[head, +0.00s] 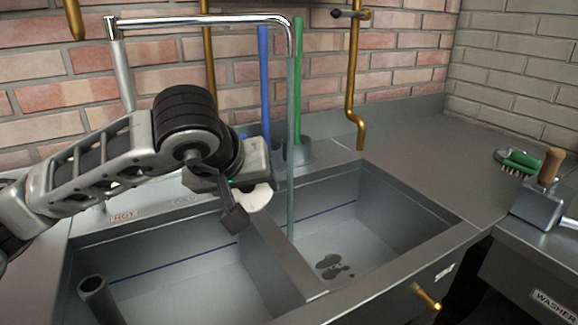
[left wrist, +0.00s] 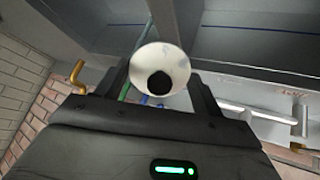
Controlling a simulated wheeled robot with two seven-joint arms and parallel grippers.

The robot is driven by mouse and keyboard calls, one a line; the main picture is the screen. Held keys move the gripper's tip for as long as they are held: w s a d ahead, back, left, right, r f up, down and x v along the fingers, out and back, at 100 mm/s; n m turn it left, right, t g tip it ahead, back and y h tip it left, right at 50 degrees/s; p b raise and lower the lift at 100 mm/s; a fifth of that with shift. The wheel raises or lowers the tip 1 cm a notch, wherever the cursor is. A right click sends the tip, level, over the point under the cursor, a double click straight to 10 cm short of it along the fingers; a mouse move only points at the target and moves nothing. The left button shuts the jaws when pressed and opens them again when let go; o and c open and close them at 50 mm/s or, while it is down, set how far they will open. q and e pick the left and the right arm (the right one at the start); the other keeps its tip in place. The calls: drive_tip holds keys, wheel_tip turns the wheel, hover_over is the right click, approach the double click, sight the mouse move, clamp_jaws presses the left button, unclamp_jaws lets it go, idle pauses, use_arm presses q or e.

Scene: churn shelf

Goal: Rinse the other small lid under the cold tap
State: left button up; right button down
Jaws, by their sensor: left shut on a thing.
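My left gripper (head: 246,203) is shut on the small lid (head: 257,197), a pale white disc partly hidden behind a dark finger. In the left wrist view the lid (left wrist: 160,68) is a round white cup-like face with a black centre, between the two fingers. The chrome tap (head: 200,21) arches over the sink, and a thin column of water (head: 291,150) falls from its spout. In the head view the lid is just left of this water and appears apart from it, above the divider. My right gripper is not in view.
The sink has a left basin (head: 180,285) and a right basin (head: 340,225) with dark spots (head: 333,266) on its floor. An upright pipe (head: 97,292) stands in the left basin. Blue (head: 264,90) and green (head: 298,90) handles stand behind. A green brush (head: 520,160) lies right.

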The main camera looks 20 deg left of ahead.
sight(264, 196)
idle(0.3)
use_arm(q)
drive_tip(key=shift+s+d+r+p, duration=0.3)
drive_tip(key=shift+s+d+r, duration=0.2)
drive_tip(key=shift+s+d, duration=0.15)
drive_tip(key=shift+s+d+r+p, duration=0.25)
drive_tip(key=shift+s+d+r, duration=0.25)
drive_tip(key=shift+s+d, duration=0.15)
drive_tip(key=s+d+r+p, duration=0.1)
drive_tip(key=s+d+r, duration=0.2)
drive_tip(key=s+d, duration=0.1)
drive_tip(key=shift+s+d+p, duration=0.15)
drive_tip(key=shift+s+p, duration=0.2)
drive_tip(key=shift+w, duration=0.1)
